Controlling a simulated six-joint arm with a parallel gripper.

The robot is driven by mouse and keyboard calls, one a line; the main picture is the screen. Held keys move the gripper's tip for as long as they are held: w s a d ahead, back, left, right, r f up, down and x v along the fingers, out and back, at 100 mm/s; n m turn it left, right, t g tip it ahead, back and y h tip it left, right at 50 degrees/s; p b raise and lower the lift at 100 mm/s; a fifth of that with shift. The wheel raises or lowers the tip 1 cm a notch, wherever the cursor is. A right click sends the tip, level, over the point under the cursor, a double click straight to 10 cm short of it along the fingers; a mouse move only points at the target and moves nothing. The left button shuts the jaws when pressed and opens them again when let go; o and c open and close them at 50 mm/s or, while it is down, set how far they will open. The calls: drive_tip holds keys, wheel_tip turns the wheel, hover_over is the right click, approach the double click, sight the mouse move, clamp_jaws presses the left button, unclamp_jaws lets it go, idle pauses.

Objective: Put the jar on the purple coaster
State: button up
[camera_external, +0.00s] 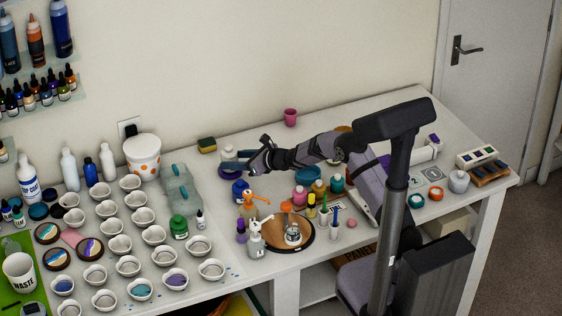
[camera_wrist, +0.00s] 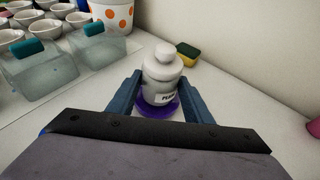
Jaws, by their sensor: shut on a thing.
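The jar (camera_wrist: 163,72) is white with a knobbed lid and a dark-lettered label. It stands upright between my gripper's (camera_wrist: 158,95) two blue fingers in the wrist view, and the fingers are shut on it. The purple coaster (camera_wrist: 158,109) shows directly beneath the jar; whether the jar touches it I cannot tell. In the external view the jar (camera_external: 229,154) is at the end of my gripper (camera_external: 236,164), near the wall side of the table. The purple coaster (camera_external: 230,174) shows under it there, partly hidden by the gripper.
A yellow-green sponge (camera_external: 207,145) lies behind the jar, near the wall. Clear containers with teal caps (camera_external: 181,188) stand to the left, beside an orange-dotted white bucket (camera_external: 142,157). A pink cup (camera_external: 290,117) stands at the back. Several bottles crowd the front.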

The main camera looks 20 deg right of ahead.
drive_tip(key=o, duration=1.3)
drive_tip(key=shift+r, duration=0.15)
drive_tip(key=shift+s+d, duration=0.2)
drive_tip(key=shift+s, duration=0.05)
drive_tip(key=b+v, duration=0.3)
drive_tip(key=v, duration=0.8)
drive_tip(key=shift+s, duration=0.15)
drive_tip(key=shift+d+r, duration=0.1)
